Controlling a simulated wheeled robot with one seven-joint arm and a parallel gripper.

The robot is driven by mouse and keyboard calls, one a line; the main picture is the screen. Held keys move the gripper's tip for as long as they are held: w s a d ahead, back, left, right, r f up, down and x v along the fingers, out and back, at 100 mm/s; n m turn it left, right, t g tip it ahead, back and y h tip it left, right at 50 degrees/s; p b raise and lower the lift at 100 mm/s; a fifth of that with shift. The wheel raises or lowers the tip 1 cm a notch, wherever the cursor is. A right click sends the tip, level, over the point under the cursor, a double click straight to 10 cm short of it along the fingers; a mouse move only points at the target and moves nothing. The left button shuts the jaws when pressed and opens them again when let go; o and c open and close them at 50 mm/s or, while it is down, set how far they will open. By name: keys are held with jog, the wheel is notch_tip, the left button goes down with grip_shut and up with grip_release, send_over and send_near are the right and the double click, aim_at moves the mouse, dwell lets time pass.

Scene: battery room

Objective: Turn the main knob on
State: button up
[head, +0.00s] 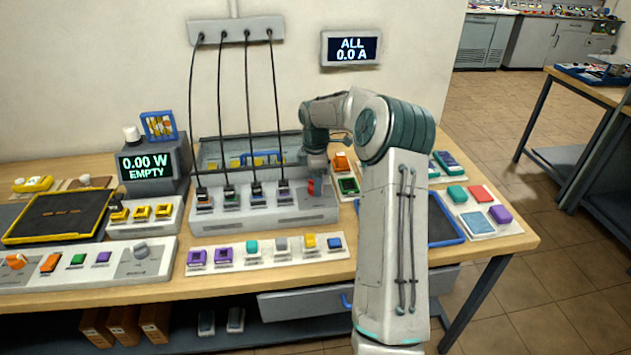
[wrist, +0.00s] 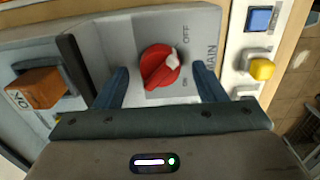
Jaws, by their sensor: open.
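The red main knob (wrist: 160,67) sits on a grey panel face in the wrist view, with OFF, ON and MAIN lettering beside it. Its white mark is at the upper right of the knob, between the OFF and ON labels. My gripper (wrist: 161,88) is open, with one dark finger to the left of the knob and one to the right, both apart from it. In the head view a bit of the red knob (head: 311,187) shows at the right end of the grey charger unit (head: 262,218), under my gripper (head: 315,172).
An orange switch (wrist: 36,88) stands left of the knob in the wrist view. A strip with a yellow button (wrist: 262,69) and a blue button (wrist: 259,19) lies to the right. In the head view, cables run from a wall bracket (head: 236,30) to plugs on the unit. A wall display (head: 351,48) reads 0.0 A.

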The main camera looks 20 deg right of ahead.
jog(key=shift+f, duration=0.6)
jog(key=c, duration=1)
